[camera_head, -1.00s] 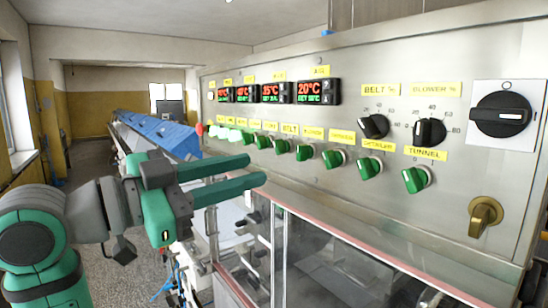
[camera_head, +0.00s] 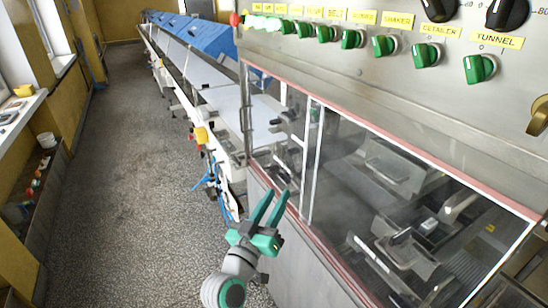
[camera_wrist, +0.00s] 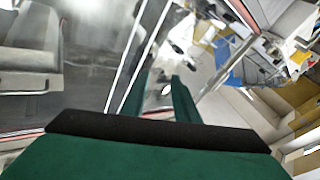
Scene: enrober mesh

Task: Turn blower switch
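The blower switch (camera_head: 353,38) is a green rotary knob on the steel control panel (camera_head: 480,105), under a yellow label that looks like BLOWER (camera_head: 363,17). It sits in a row of similar green knobs, between the belt knob (camera_head: 326,33) and the shaker knob (camera_head: 385,45). My gripper (camera_head: 277,194) is low in the head view, well below the panel and apart from the knob. Its two green fingers point up with an empty gap between them. The wrist view shows the fingers (camera_wrist: 160,90) apart; the switch is not visible there.
A glazed enclosure (camera_head: 340,190) with a red-edged frame stands under the panel, close to my gripper's right. A conveyor with blue covers (camera_head: 225,40) runs away at the back. Open grey floor (camera_head: 130,150) lies to the left. Black dials (camera_head: 508,12) sit higher on the panel.

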